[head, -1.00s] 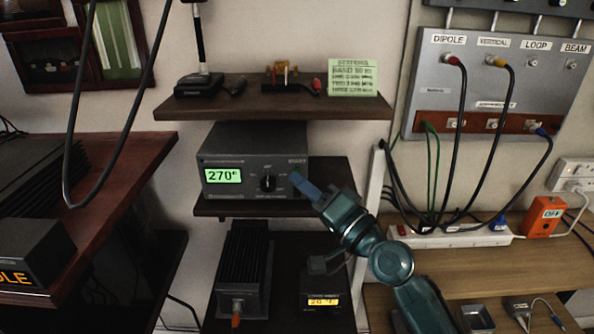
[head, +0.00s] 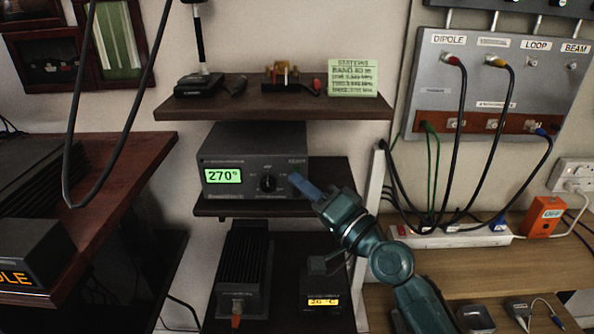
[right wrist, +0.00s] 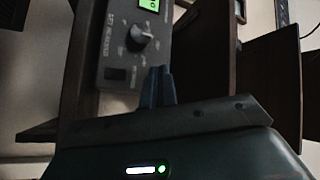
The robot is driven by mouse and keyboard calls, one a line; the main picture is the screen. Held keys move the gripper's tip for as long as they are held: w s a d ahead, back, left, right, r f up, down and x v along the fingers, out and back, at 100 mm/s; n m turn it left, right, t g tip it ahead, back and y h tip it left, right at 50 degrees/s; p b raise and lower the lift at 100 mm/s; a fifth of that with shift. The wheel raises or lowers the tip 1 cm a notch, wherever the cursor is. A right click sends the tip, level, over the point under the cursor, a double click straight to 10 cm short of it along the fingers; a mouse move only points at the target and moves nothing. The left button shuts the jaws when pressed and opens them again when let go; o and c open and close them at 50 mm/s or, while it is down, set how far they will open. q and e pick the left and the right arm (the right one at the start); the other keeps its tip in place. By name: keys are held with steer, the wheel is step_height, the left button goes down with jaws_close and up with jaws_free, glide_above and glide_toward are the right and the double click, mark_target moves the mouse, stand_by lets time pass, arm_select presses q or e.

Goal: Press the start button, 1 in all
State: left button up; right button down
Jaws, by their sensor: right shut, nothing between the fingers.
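The grey control box (head: 253,143) stands on the middle shelf in the head view. Its green display (head: 222,176) reads 270°, with a dark knob (head: 268,183) to the right of it. My right gripper (head: 297,181) is shut and empty, its fingertips at the right end of the box's front. In the right wrist view the shut fingers (right wrist: 158,72) lie over the panel edge below the knob (right wrist: 140,35). A small dark rectangle (right wrist: 116,73) shows on the panel beside them. I cannot make out a start button; the fingers cover part of the panel. My left gripper is not in view.
The upper shelf (head: 230,109) overhangs the box and holds a green card (head: 353,78). Below stand a black finned unit (head: 241,262) and a small unit with an amber display (head: 323,301). Cables hang from a grey panel (head: 530,85) at right.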

stand_by(0.4)
steer(key=shift+w+b, duration=0.3)
steer(key=shift+w, duration=0.05)
steer(key=shift+w, duration=0.1)
steer(key=shift+w, duration=0.3)
stand_by(0.6)
steer(key=shift+s, duration=0.75)
